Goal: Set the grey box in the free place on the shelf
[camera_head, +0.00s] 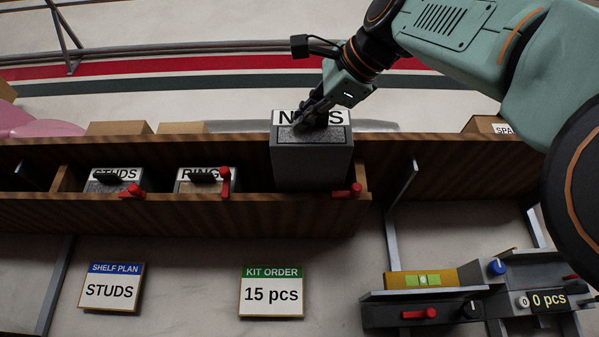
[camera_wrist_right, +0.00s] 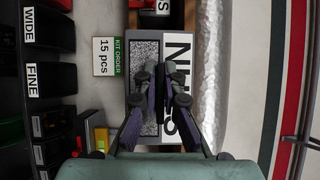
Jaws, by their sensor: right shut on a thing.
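The grey box (camera_head: 312,165) has a white label partly covered by my fingers, with N and S showing. My right gripper (camera_head: 308,122) is shut on it from above and holds it upright at the right part of the wooden shelf (camera_head: 200,216). I cannot tell whether its base touches the shelf. In the right wrist view, the box's label (camera_wrist_right: 178,55) and speckled top lie under my right gripper (camera_wrist_right: 162,72). To its left in the head view stand a STUDS box (camera_head: 115,175) and a RINGS box (camera_head: 192,188), its label partly covered. My left gripper is not in view.
Red levers (camera_head: 225,180) stand along the shelf front. Below hang a SHELF PLAN sign (camera_head: 112,289) reading STUDS and a KIT ORDER sign (camera_head: 271,292) reading 15 pcs. A counter display (camera_head: 549,299) reads 0 pcs at the lower right. An open gap lies between the RINGS and held boxes.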

